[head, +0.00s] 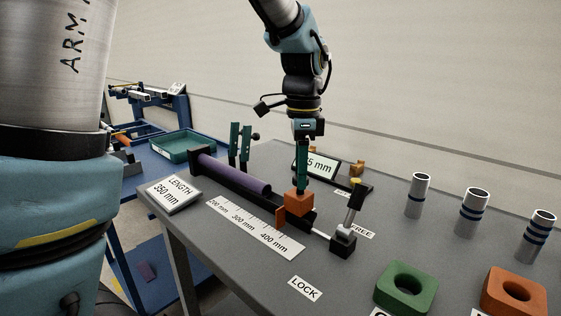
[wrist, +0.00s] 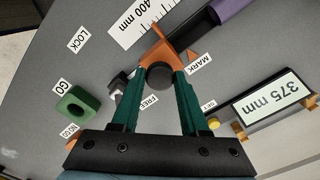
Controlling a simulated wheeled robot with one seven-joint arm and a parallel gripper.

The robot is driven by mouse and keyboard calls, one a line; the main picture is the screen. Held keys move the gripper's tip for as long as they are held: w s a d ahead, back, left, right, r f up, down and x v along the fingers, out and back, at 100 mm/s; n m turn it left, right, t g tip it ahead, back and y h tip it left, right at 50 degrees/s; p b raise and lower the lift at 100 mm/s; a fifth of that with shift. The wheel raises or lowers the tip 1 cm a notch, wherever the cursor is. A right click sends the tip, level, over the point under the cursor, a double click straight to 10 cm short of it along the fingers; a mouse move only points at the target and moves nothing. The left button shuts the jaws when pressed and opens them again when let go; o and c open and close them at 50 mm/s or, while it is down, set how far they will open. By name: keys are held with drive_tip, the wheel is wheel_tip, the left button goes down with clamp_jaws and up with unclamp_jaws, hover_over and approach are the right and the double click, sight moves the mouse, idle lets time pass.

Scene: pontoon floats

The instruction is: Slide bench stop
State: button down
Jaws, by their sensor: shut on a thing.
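The orange bench stop (head: 298,203) sits on a black rail (head: 238,184), with its thin plate reaching over the white scale (head: 254,227). My gripper (head: 301,185) points down from above and is shut on the stop's upper part. In the wrist view the green fingers of my gripper (wrist: 162,74) close around the stop's dark round part, and the orange stop (wrist: 163,45) shows beyond them. A purple tube (head: 233,174) lies along the rail, its end apart from the stop. A lever (head: 354,201) stands at the rail's right end, leaning toward the FREE label (head: 361,232).
A card (head: 174,191) reads LENGTH 350 mm; the display (wrist: 273,105) reads 375 mm. A LOCK label (head: 305,288) lies in front. Green (head: 406,287) and orange (head: 514,292) ring blocks and several metal tubes (head: 472,212) stand at right.

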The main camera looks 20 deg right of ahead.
drive_tip(key=shift+s+d, duration=0.35)
drive_tip(key=shift+s, duration=0.3)
drive_tip(key=shift+s+d, duration=0.35)
drive_tip(key=shift+s, duration=0.25)
drive_tip(key=shift+c, duration=2.1)
unclamp_jaws()
wheel_tip(320, 180, up, 11)
drive_tip(key=shift+b, duration=0.35)
drive_tip(key=shift+f, duration=0.15)
